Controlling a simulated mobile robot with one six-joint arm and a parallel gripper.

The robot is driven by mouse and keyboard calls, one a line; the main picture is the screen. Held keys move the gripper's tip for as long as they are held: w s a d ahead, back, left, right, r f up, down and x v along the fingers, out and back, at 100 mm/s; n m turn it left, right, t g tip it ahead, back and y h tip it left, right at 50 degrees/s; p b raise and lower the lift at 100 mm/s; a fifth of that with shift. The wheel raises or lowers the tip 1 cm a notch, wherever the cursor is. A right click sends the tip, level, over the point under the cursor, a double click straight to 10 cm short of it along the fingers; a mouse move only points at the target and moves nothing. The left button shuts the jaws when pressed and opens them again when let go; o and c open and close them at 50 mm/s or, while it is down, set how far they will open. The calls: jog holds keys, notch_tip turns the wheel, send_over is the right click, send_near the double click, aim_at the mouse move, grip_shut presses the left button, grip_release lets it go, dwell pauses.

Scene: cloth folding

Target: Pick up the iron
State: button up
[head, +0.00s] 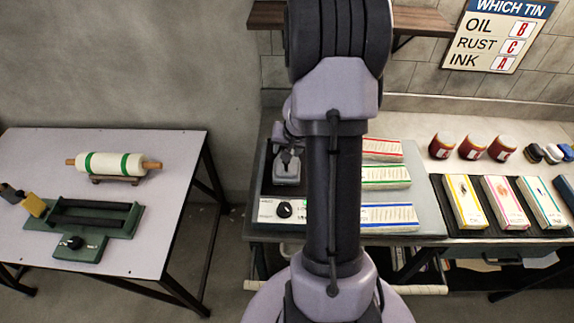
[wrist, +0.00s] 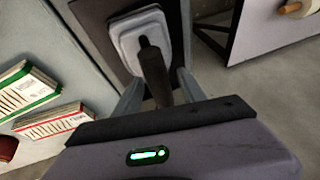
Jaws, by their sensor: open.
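The iron (head: 287,168) is a light grey shape on a dark plate with a dial at its front, just left of my arm in the head view. In the wrist view the iron (wrist: 131,41) shows its pale grey body and a dark handle pointing toward me. My gripper (wrist: 158,88) is open, with one finger on each side of the dark handle. I cannot tell whether the fingers touch it. In the head view my arm hides much of the gripper and part of the work area.
Several folded cloths or packs (head: 388,177) lie right of my arm. Brown jars (head: 471,146) and coloured boxes (head: 505,202) stand further right. A separate table (head: 110,145) at left holds a roller (head: 135,164) and a green tray frame (head: 120,222). A floor gap separates the tables.

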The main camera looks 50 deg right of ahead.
grip_shut()
dwell(1.4)
